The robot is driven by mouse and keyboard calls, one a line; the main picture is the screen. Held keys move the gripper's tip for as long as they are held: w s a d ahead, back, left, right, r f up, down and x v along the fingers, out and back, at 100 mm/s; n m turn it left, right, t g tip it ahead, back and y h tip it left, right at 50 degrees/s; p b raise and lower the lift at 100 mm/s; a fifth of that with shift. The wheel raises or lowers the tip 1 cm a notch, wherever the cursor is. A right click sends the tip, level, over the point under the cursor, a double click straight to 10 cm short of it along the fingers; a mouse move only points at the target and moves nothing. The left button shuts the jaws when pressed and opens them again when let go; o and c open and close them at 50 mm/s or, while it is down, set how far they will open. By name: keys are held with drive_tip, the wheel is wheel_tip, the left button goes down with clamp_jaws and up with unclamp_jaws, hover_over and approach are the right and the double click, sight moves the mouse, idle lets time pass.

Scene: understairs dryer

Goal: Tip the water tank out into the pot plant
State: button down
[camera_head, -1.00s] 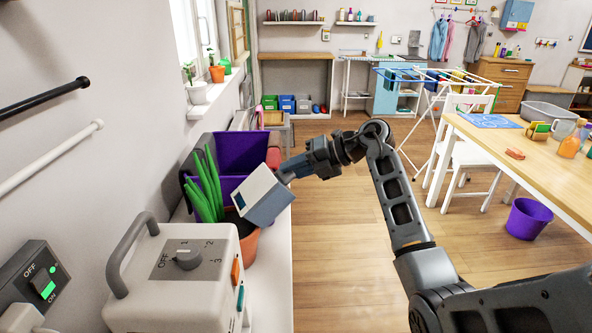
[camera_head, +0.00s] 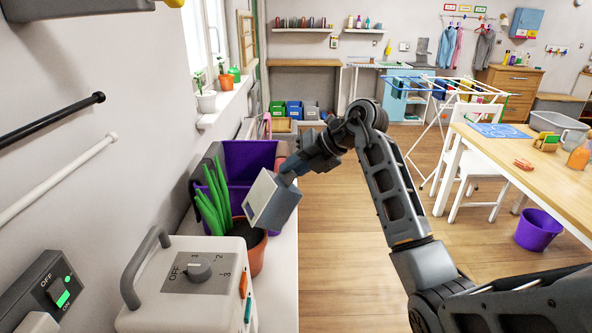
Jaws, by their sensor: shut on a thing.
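The water tank (camera_head: 272,205) is a small grey-and-white box in the middle left of the head view. My gripper (camera_head: 293,172) is shut on it at its upper right end. The tank is tilted, with its pale, framed face turned toward the left and the camera. It is over the right side of the pot plant (camera_head: 214,203), which has tall green leaves in a terracotta pot (camera_head: 257,258). Dark soil shows between the leaves and the tank. I cannot see any water, and I cannot tell whether tank and pot touch.
A white dryer unit (camera_head: 185,290) with a handle and dial stands in front of the pot on the white shelf (camera_head: 284,275). A purple container (camera_head: 248,160) is behind the plant. The wall with rails is at left; open floor (camera_head: 335,240) lies right.

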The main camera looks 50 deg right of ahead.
drive_tip(key=shift+w+a+r+n+g+h+p, duration=0.2)
drive_tip(key=shift+w+a+r+g+h+p, duration=0.15)
drive_tip(key=shift+a+r+h+p, duration=0.35)
drive_tip(key=shift+w+a+r+n+g+h+p, duration=0.3)
drive_tip(key=shift+a+p, duration=0.2)
drive_tip(key=shift+p, duration=0.35)
drive_tip(key=shift+w+a+r, duration=0.15)
drive_tip(key=shift+w+a, duration=0.15)
drive_tip(key=shift+a, duration=0.15)
drive_tip(key=shift+w+a+r+n+g+h, duration=0.15)
drive_tip(key=shift+w+a+r+g+h, duration=0.25)
drive_tip(key=shift+a+r+h, duration=0.25)
drive_tip(key=shift+w+a+r+n+g+h, duration=0.15)
drive_tip(key=shift+w+a+r+g+h, duration=0.25)
drive_tip(key=shift+a, duration=0.3)
drive_tip(key=shift+w+a+r+h, duration=0.25)
drive_tip(key=shift+a+r+h, duration=0.1)
drive_tip(key=shift+r, duration=0.05)
drive_tip(key=shift+w+a+r+g+h, duration=0.1)
drive_tip(key=shift+w+a+g+h, duration=0.05)
drive_tip(key=shift+a+g+h, duration=0.2)
drive_tip(key=shift+a, duration=0.1)
